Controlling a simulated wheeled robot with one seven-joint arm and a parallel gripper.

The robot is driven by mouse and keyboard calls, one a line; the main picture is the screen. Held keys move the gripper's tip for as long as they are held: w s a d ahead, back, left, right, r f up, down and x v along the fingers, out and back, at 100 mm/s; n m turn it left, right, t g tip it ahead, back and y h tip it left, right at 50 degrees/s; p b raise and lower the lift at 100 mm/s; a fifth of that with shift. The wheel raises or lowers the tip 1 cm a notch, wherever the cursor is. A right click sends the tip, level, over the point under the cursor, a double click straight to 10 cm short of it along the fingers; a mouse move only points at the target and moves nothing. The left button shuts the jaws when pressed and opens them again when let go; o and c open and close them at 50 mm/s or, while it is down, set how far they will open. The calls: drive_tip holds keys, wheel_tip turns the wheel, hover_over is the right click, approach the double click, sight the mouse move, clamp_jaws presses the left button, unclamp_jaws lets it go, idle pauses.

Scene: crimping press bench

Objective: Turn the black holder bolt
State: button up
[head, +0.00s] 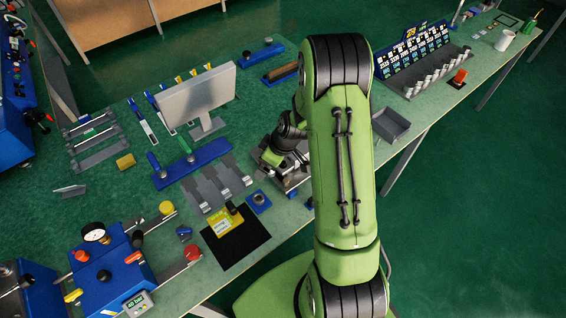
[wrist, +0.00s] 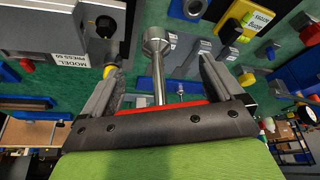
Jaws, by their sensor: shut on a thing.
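My gripper (wrist: 163,72) is shut on a socket key. The key's red cross handle (wrist: 165,108) lies between the fingers. Its metal shaft and round socket end (wrist: 156,42) point away from the gripper, toward the bench. A dark round part (wrist: 105,26) sits on a grey block at the upper left of the wrist view; I cannot tell whether it is the black holder bolt. The socket end looks apart from it. In the head view my arm's end is low over a grey fixture near the bench's middle, and the arm hides the fingers and key.
A yellow box (head: 224,219) on a black mat, a blue block (head: 259,201) and grey plates (head: 214,184) stand left of the arm. A monitor (head: 198,96) rises behind. A grey tray (head: 391,124) lies to the right, before a numbered rack (head: 412,52).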

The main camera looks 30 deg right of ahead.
drive_tip(key=shift+w+d+n+g+y+b, duration=0.2)
drive_tip(key=shift+w+d+n+g+y, duration=0.15)
drive_tip(key=shift+d+n, duration=0.75)
drive_tip(key=shift+w+d+n+g+y+b, duration=0.2)
drive_tip(key=shift+d+n+g, duration=0.4)
drive_tip(key=shift+n, duration=0.85)
drive_tip(key=shift+w+d+n+g+y+b, duration=0.15)
drive_tip(key=shift+w+d+n+g+y, duration=0.15)
drive_tip(key=shift+d+n, duration=0.85)
drive_tip(key=shift+a, duration=0.1)
drive_tip(key=n+g+b, duration=0.1)
drive_tip(key=n, duration=0.2)
drive_tip(key=shift+f+n, duration=0.1)
drive_tip(key=shift+n, duration=0.3)
drive_tip(key=shift+n+g+b, duration=0.45)
drive_tip(key=shift+n+g, duration=0.2)
drive_tip(key=shift+n, duration=0.75)
drive_tip(key=shift+f+b, duration=1)
drive_tip(key=shift+b, duration=0.05)
